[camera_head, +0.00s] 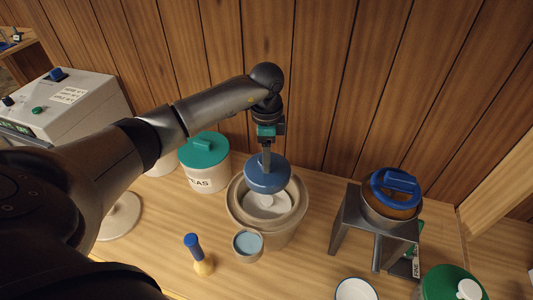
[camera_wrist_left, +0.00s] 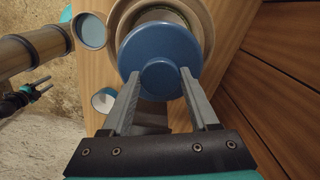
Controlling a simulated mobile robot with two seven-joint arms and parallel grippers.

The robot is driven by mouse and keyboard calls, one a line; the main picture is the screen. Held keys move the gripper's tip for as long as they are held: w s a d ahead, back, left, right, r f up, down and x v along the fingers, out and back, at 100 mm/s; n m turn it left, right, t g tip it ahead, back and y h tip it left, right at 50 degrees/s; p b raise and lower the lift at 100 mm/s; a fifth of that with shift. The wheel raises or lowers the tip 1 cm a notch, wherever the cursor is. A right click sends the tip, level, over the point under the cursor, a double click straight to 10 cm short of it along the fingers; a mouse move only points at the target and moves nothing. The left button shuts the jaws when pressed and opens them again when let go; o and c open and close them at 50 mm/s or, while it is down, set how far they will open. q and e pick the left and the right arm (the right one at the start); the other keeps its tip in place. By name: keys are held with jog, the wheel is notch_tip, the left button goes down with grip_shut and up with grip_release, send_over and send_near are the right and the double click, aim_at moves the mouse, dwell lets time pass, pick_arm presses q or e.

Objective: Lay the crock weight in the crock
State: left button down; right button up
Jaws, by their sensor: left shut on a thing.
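The crock weight is a blue disc with a round knob (camera_head: 267,180). My left gripper (camera_head: 266,166) is shut on its knob, as the left wrist view shows, where the weight (camera_wrist_left: 155,48) lies before the fingertips (camera_wrist_left: 162,76). The crock (camera_head: 236,207) is a wide beige pot with an open top and something pale inside. The weight hangs over the back part of the crock's mouth, seemingly above the rim, and hides part of the opening. The crock's rim (camera_wrist_left: 208,22) also shows behind the weight in the left wrist view. My right gripper (camera_wrist_left: 40,86) seems to show, small, at that view's left edge.
A teal-lidded canister (camera_head: 205,165) stands left of the crock. A metal stand (camera_head: 345,218) with a blue-lidded jar (camera_head: 393,195) is at the right. The wooden wall is close behind.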

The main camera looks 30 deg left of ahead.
pick_arm(q)
jog(key=shift+w+f+b, duration=0.1)
jog(key=shift+f+b, duration=0.9)
jog(key=shift+f, duration=0.6)
jog(key=shift+f+b, duration=2.85)
jog(key=shift+f, duration=2.05)
jog(key=shift+f, duration=0.35)
jog(key=shift+c, duration=0.4)
grip_release()
jog(key=shift+f, duration=0.15)
notch_tip(320, 180, up, 16)
jog(key=shift+f+b, duration=0.25)
jog(key=shift+b, duration=0.25)
